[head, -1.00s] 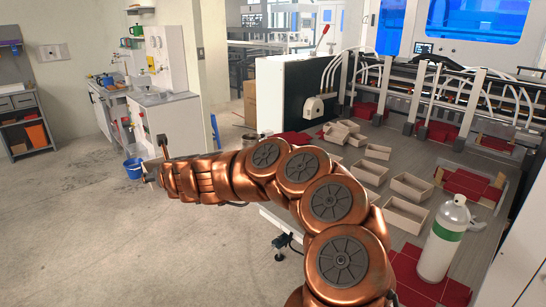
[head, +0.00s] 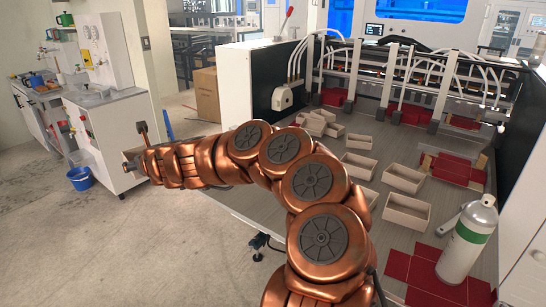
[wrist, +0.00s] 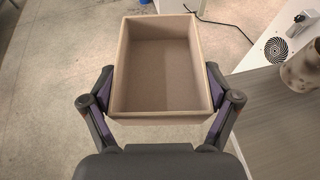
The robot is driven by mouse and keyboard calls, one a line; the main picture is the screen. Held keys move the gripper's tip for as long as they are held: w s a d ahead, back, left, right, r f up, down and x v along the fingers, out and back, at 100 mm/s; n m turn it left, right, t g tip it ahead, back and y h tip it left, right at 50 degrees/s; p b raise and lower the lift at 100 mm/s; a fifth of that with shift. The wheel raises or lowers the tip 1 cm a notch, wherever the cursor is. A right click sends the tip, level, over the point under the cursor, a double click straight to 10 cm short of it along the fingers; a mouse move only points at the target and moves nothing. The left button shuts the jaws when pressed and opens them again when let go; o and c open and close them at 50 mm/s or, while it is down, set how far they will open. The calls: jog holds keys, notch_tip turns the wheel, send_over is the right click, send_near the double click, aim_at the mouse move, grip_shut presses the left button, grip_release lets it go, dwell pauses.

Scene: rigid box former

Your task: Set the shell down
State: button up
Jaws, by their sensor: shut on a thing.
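The shell (wrist: 160,65) is an open, tan, rectangular box with its hollow side facing the wrist camera. My gripper (wrist: 162,103) is shut on it, with one finger against each long side wall. In the wrist view, the shell is over the concrete floor, left of the grey work table (wrist: 275,115). In the head view, my arm reaches left and my gripper (head: 132,160) is at its far end, seen edge-on. The held shell cannot be made out clearly there.
Several similar tan shells (head: 407,211) sit on the table (head: 300,185) among red sheets (head: 412,268). A white cabinet (head: 108,145) and blue bucket (head: 80,178) are at left.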

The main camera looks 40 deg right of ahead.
jog(key=s+d+f+n+y+b, duration=0.1)
jog(key=s+d+f, duration=0.1)
jog(key=s+d, duration=0.6)
jog(key=s+d+f+y+b, duration=0.1)
jog(key=s+d+f+b, duration=0.1)
jog(key=s+d, duration=0.6)
jog(key=s+d+f+n+y+b, duration=0.1)
jog(key=s+d+f, duration=0.1)
jog(key=s+d, duration=0.7)
jog(key=shift+s+d+n+g, duration=0.1)
jog(key=shift+s+n+g, duration=0.2)
jog(key=shift+s, duration=0.25)
jog(key=shift+s+d+b, duration=0.1)
jog(key=shift+s+b, duration=0.2)
jog(key=shift+s, duration=0.25)
jog(key=w+d, duration=0.1)
jog(key=w, duration=0.4)
jog(key=w+d+f+p, duration=0.1)
jog(key=w+d, duration=0.1)
jog(key=w, duration=0.3)
jog(key=w+d+p, duration=0.1)
jog(key=w+d, duration=0.1)
jog(key=w, duration=0.3)
jog(key=shift+f, duration=2.05)
jog(key=shift+f, duration=0.1)
jog(key=o, duration=0.9)
